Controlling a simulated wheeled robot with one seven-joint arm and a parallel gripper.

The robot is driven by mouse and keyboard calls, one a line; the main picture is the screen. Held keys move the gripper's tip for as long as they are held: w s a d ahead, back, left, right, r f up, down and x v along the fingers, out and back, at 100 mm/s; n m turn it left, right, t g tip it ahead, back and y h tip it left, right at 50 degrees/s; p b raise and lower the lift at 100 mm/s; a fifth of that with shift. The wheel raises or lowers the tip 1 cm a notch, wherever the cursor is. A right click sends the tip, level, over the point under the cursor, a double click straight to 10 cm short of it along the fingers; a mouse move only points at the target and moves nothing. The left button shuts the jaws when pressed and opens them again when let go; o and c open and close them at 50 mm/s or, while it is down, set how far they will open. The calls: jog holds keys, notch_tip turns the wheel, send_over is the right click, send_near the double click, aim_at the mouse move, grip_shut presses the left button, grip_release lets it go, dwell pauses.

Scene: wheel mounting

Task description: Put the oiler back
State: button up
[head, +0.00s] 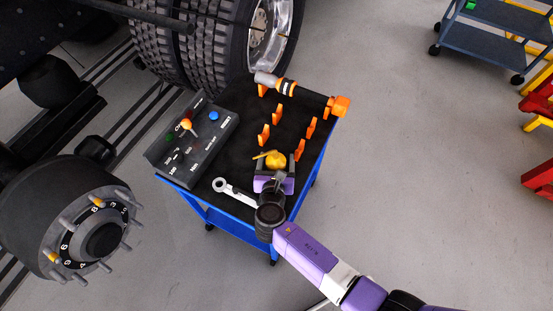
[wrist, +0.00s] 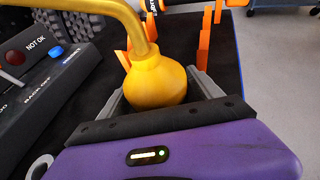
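The oiler (head: 276,160) is a yellow can with a round body and a thin bent spout; it stands out at the near end of the cart top. In the wrist view the oiler (wrist: 157,82) is large and central, its spout bending up and left. My gripper (head: 274,170) reaches it from the near side. In the wrist view the grey fingers of my gripper (wrist: 157,90) lie against both sides of the oiler's body, shut on it. Its base is hidden, so I cannot tell whether it touches the cart top.
The blue cart (head: 235,160) has a black top with several orange holders (head: 278,111). A grey-and-orange tool (head: 285,86) lies across the far holders. A control box (head: 193,137) is at left, a wrench (head: 233,191) at the near edge. A wheel hub (head: 90,233) and tyres (head: 205,45) stand left and behind.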

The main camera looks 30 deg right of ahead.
jog(key=shift+r, duration=0.1)
jog(key=shift+s+r, duration=0.1)
jog(key=shift+r, duration=0.05)
jog(key=p+v, duration=0.1)
jog(key=v, duration=1)
jog(key=shift+s+a, duration=0.25)
jog(key=shift+s, duration=0.1)
jog(key=shift+s+d, duration=0.1)
jog(key=shift+d, duration=0.15)
jog(key=s+d+f+m+g+y, duration=0.1)
jog(key=s+d+m+y, duration=0.2)
jog(key=s+m, duration=0.35)
jog(key=s+d+f+m+y, duration=0.1)
jog(key=s+d+m+y, duration=0.25)
jog(key=s, duration=0.55)
jog(key=s+r+m+t, duration=0.1)
jog(key=s+r+m, duration=0.2)
jog(key=r+m, duration=0.3)
jog(key=s+a+r+m+t, duration=0.1)
jog(key=s+r+m+t, duration=0.1)
jog(key=s+r+m, duration=0.2)
jog(key=s+a+r+m+t, duration=0.1)
jog(key=s+r+m, duration=0.3)
jog(key=r+m, duration=0.5)
notch_tip(320, 180, up, 4)
jog(key=shift+r+m+t, duration=0.25)
jog(key=shift+m+t, duration=0.05)
jog(key=shift+m, duration=0.1)
